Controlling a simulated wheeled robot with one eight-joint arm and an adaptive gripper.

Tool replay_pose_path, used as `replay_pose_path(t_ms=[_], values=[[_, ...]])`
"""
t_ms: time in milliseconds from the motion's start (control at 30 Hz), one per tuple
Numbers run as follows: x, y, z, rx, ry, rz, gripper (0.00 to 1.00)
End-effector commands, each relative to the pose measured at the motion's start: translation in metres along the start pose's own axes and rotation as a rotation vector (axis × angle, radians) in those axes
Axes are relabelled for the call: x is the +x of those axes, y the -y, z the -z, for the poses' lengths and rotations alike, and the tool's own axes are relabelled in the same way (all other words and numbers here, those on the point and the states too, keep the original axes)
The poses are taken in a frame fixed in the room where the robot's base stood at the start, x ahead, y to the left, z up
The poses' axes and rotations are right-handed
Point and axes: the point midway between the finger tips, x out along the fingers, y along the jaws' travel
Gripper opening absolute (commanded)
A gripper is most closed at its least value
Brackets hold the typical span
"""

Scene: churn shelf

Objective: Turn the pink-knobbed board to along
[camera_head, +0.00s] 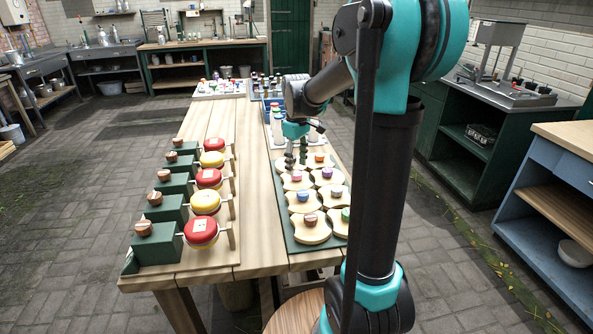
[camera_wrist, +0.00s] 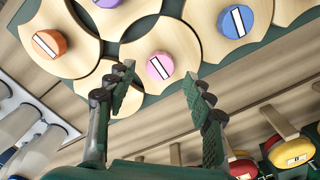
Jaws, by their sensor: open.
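The pink knob (camera_wrist: 160,66) sits on a pale wooden board (camera_wrist: 180,40), a rounded plate with concave sides. Its white stripe runs diagonally in the wrist view. In the head view the pink-knobbed board (camera_head: 287,183) is in the left column of the green-based panel, partly behind my gripper. My gripper (camera_head: 296,159) is open and empty, pointing down above that knob. In the wrist view my gripper's fingertips (camera_wrist: 156,76) are apart, with the knob between and slightly beyond them. I cannot tell its exact height above the board.
Neighbouring boards carry an orange knob (camera_wrist: 50,44) and a blue knob (camera_wrist: 234,21), close around the pink one. White bottles (camera_wrist: 35,148) stand at the panel's far end. Red and yellow discs with green blocks (camera_head: 158,243) line the table's left side. Bare wood lies between.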

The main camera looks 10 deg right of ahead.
Motion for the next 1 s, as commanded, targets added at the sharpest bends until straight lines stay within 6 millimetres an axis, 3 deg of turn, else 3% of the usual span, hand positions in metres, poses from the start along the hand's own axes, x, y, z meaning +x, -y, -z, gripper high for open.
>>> replay_pose_path(t_ms=[200, 567, 1000], values=[[0.024, 0.000, 0.000, 0.000, 0.000, 0.000, 0.53], [0.029, 0.000, 0.000, 0.000, 0.000, 0.000, 0.53], [0.029, 0.000, 0.000, 0.000, 0.000, 0.000, 0.03]])
